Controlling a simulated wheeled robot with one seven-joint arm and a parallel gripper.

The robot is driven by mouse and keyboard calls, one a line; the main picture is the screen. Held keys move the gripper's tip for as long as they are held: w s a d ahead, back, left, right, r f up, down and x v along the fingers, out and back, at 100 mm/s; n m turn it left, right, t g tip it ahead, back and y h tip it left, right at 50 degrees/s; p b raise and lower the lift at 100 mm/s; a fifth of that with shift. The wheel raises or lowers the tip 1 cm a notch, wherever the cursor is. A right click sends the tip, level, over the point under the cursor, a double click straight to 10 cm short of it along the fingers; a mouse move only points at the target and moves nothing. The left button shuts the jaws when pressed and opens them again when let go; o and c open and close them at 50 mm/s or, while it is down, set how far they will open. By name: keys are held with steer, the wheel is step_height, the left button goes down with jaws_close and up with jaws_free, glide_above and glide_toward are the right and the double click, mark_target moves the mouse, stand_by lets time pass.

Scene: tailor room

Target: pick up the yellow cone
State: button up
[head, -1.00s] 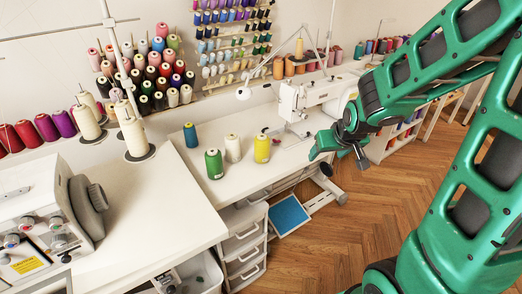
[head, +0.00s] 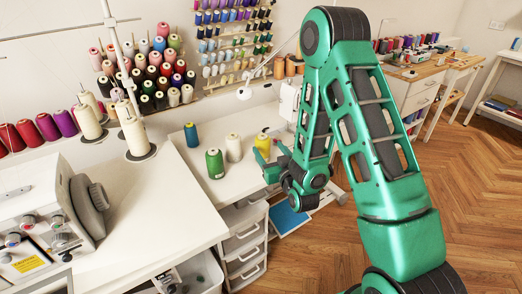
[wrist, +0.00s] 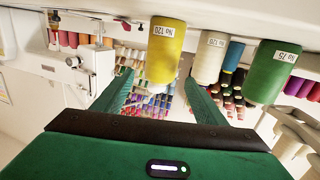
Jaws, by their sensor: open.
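The yellow cone (head: 262,142) stands upright on the white sewing table (head: 235,190), partly hidden by my gripper and arm in the head view. In the wrist view, which is upside down, the yellow cone (wrist: 166,48), labelled No 120, shows between the two green fingers. My gripper (head: 273,163) is open and empty, close beside the yellow cone. In the wrist view the fingertips of my gripper (wrist: 160,80) point toward the cone; I cannot tell whether they reach around it.
A white cone (head: 233,148) and a green cone (head: 214,163) stand left of the yellow one, with a blue cone (head: 191,135) behind. The sewing machine (head: 289,100) is partly hidden by my arm. White drawers (head: 244,243) stand below.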

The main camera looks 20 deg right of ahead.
mark_target(265, 144)
steer(key=shift+s+a+f+t, duration=0.1)
steer(key=shift+s+a+t, duration=0.1)
steer(key=shift+t, duration=0.1)
steer(key=w, duration=0.5)
steer(key=shift+a, duration=0.15)
steer(key=shift+w+a+r, duration=0.1)
steer(key=shift+w+r, duration=0.1)
steer(key=shift+w, duration=1.25)
steer(key=shift+w+r, duration=0.2)
steer(key=shift+w, duration=1.2)
steer(key=c, duration=1.2)
